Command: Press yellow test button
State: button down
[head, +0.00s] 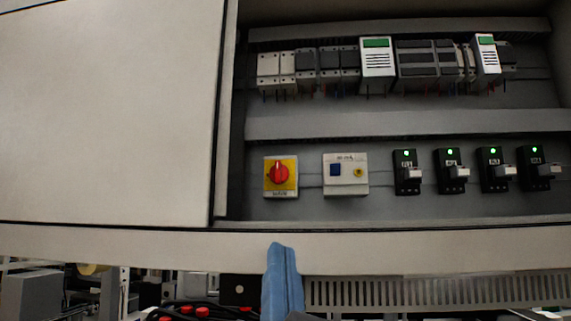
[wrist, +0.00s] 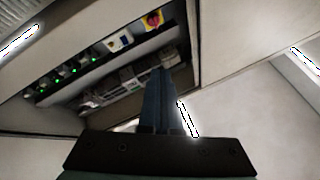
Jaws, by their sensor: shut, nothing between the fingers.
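The yellow test button (head: 358,173) is a small round spot on the right half of a white breaker module (head: 346,188) in the lower row of the open cabinet. The module also shows in the wrist view (wrist: 117,44), where the button is too small to make out surely. My gripper (head: 282,247) has blue fingers, shut and empty, pointing up before the cabinet's lower edge. In the head view it is below and left of the module, apart from the button. It shows in the wrist view too (wrist: 161,72).
A red rotary switch on a yellow plate (head: 279,173) is left of the module. Several black relays with green lights (head: 407,172) stand to its right. A closed door panel (head: 105,110) covers the left. The cabinet's lower lip (head: 400,248) runs across below.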

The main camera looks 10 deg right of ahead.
jog(key=w+d+r+m+g+h+p, duration=0.1)
jog(key=w+d+r+m+g+p, duration=0.2)
jog(key=d+r+m+p, duration=0.4)
jog(key=w+d+r+m+g+h+p, duration=0.1)
jog(key=w+d+r+m+g+p, duration=0.3)
jog(key=d+r+m+p, duration=0.3)
jog(key=shift+w+d+m+p, duration=0.15)
jog(key=shift+w+m+p, duration=0.35)
jog(key=shift+w+p, duration=0.35)
jog(key=shift+s, duration=0.1)
jog(key=shift+r, duration=0.1)
